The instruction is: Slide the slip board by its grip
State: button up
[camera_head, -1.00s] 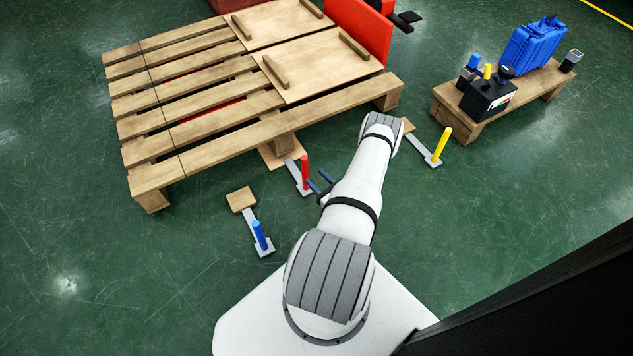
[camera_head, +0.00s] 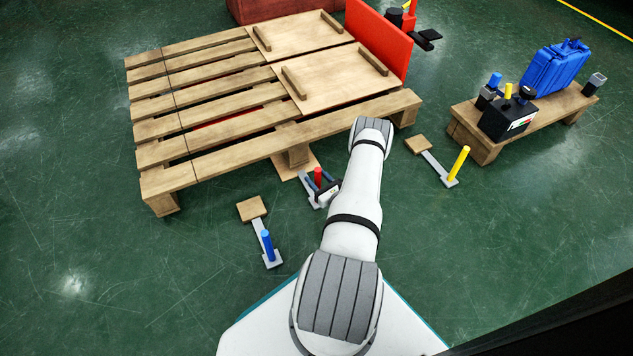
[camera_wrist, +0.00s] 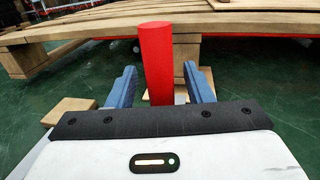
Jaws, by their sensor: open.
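A red upright grip (camera_head: 318,177) stands on a grey strip that runs to a thin wooden board (camera_head: 291,168), partly under the pallet's front edge. My gripper (camera_head: 312,182) is open with its blue fingers around the red grip. In the wrist view the red grip (camera_wrist: 155,62) stands between the two fingers, with visible gaps on both sides. Its lower end is hidden behind my gripper's body. Two similar pieces lie on the floor, one with a blue grip (camera_head: 267,244) at left and one with a yellow grip (camera_head: 459,162) at right.
A low wooden bench (camera_head: 468,140) at right holds a blue case (camera_head: 553,70) and a black box. The green floor at left is clear.

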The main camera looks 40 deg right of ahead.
jog(key=shift+c, duration=0.5)
grip_shut()
